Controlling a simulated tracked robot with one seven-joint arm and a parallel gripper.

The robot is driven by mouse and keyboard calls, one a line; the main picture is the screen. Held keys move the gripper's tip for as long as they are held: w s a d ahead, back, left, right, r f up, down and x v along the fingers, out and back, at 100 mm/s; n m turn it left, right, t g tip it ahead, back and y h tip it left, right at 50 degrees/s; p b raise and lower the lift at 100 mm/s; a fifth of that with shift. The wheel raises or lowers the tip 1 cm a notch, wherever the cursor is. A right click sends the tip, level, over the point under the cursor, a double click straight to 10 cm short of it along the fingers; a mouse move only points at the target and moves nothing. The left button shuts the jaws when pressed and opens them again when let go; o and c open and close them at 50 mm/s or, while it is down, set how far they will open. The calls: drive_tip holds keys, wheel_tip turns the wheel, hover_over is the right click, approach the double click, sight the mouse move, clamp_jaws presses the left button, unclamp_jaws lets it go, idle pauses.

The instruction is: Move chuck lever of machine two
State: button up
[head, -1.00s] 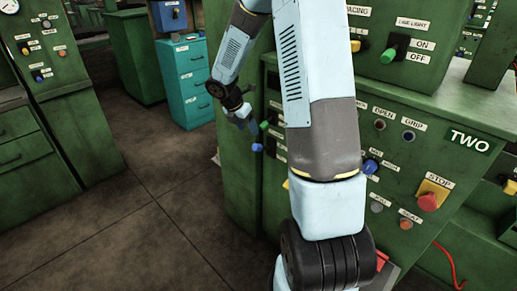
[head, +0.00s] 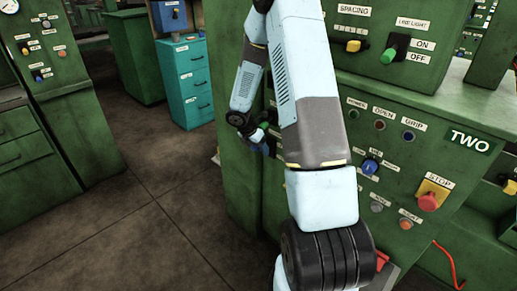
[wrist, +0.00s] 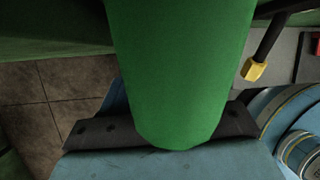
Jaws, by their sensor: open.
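Machine two is the green cabinet with the "TWO" plate (head: 470,141) at the right of the head view. No label that I can read says chuck lever. A green handle (head: 263,130) shows small beside my gripper (head: 254,139), at the cabinet's left edge. In the wrist view a large green cylindrical handle (wrist: 180,70) fills the middle, with its end over my dark jaw parts (wrist: 92,131). My gripper is open and close around or beside this handle; I cannot tell whether it touches. My arm hides part of the panel.
A yellow-tipped lever (wrist: 254,70) is near in the wrist view. The panel carries a blue knob (head: 371,166), a red stop button (head: 428,202) and a green switch (head: 389,55). A teal drawer unit (head: 187,83) stands behind. The floor (head: 130,190) at left is clear.

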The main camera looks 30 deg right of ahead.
clamp_jaws()
idle(0.7)
